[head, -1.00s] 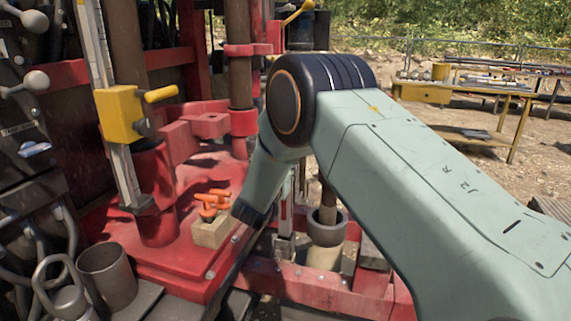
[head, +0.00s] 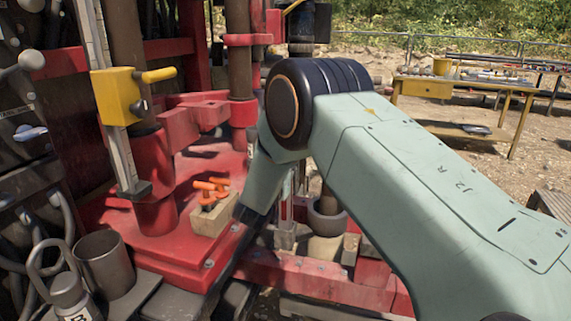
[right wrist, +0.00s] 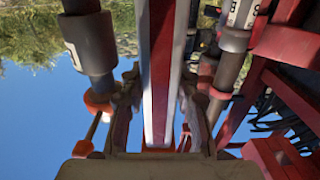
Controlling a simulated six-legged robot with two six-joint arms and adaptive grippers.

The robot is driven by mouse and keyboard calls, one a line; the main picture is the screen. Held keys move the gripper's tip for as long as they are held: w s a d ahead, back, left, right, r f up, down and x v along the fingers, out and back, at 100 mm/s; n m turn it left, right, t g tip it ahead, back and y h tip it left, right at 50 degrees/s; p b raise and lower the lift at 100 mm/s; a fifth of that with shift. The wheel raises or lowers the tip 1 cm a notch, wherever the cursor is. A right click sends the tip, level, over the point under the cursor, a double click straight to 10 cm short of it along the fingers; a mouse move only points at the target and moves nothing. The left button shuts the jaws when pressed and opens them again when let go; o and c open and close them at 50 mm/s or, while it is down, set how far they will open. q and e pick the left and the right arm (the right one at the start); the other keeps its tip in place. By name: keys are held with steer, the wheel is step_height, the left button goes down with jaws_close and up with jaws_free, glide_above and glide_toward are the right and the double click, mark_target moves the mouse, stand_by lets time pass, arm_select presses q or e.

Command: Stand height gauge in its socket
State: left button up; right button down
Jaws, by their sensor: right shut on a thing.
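A long, straight red-and-white bar (right wrist: 160,70), apparently the height gauge, runs between the fingers of my right gripper (right wrist: 160,118) in the right wrist view. The gripper is shut on it. In the head view my right forearm hides the gripper and most of the bar. A thin pale and red upright strip (head: 287,190) shows beside the arm, above a small grey block (head: 285,237). I cannot tell whether that block is the socket, or whether the bar touches it. My left gripper is out of view.
A yellow slider (head: 117,97) sits on a graduated upright at left. A wooden block with orange handles (head: 212,215) stands on the red deck (head: 180,245). A metal cup (head: 105,265) is at front left. A collared pipe (head: 327,222) stands near my right arm. A yellow bench (head: 430,89) stands behind.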

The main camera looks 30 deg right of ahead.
steer(key=shift+f, duration=0.45)
stand_by(0.9)
steer(key=c, duration=0.9)
jaws_free()
steer(key=shift+f, duration=0.1)
steer(key=shift+c, duration=0.2)
steer(key=shift+s+f, duration=0.1)
steer(key=shift+a, duration=0.1)
steer(key=v, duration=1.1)
steer(key=shift+s+a, duration=0.3)
